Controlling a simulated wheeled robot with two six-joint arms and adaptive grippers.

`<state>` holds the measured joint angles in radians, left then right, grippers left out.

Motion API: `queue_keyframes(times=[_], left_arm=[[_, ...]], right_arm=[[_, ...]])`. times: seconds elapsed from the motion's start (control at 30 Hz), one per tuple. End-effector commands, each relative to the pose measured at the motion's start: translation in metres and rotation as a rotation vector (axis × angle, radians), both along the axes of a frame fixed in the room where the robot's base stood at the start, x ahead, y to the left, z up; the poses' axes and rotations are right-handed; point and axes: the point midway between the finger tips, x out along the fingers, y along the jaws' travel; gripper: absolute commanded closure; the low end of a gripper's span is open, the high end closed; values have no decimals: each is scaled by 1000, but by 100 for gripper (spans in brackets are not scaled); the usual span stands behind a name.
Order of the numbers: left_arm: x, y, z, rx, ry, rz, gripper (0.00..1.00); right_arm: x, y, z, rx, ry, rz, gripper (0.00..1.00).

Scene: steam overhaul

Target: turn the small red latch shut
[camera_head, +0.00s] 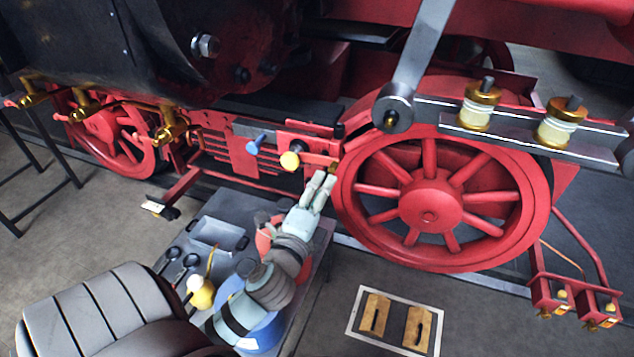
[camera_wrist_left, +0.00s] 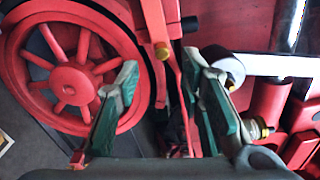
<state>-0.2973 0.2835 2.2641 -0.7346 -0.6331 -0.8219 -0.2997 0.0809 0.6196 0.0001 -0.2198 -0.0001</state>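A small red bar (camera_head: 316,158) with a brass-coloured end sits at the right end of the red frame, beside the big wheel; it looks like the latch. In the left wrist view a red bar (camera_wrist_left: 155,22) with a brass pin shows at the top, beyond the fingertips. My left gripper (camera_head: 320,184) is just below the latch in the head view. In the left wrist view its two green-padded fingers (camera_wrist_left: 165,85) are spread apart with nothing held between them. Whether a finger touches the latch I cannot tell. My right gripper is not in view.
The big red spoked wheel (camera_head: 428,200) stands close to the right of my left gripper. A yellow knob (camera_head: 289,160) and a blue knob (camera_head: 256,144) stick out to the left of the latch. A dark cart (camera_head: 215,235) with tools lies below. A tray (camera_head: 397,325) rests on the floor.

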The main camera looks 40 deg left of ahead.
Motion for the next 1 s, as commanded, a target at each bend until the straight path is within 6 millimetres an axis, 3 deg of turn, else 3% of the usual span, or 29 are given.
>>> queue_keyframes(times=[0.17,0.47,0.57,0.67,0.83,0.9,1.0], left_arm=[[-27,-10,0,-2,0,-1,65],[-31,-11,-1,0,1,-1,65],[-49,-15,-23,-47,39,9,65],[-65,-21,-21,-400,-84,19,65],[-77,-27,-3,-1146,-386,13,65],[-77,-28,3,-1365,-475,1,65],[-75,-27,3,-1530,-535,-5,65]], right_arm=[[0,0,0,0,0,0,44],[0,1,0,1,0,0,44],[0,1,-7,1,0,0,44],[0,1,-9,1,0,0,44],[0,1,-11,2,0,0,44],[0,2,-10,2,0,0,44],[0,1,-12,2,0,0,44]])
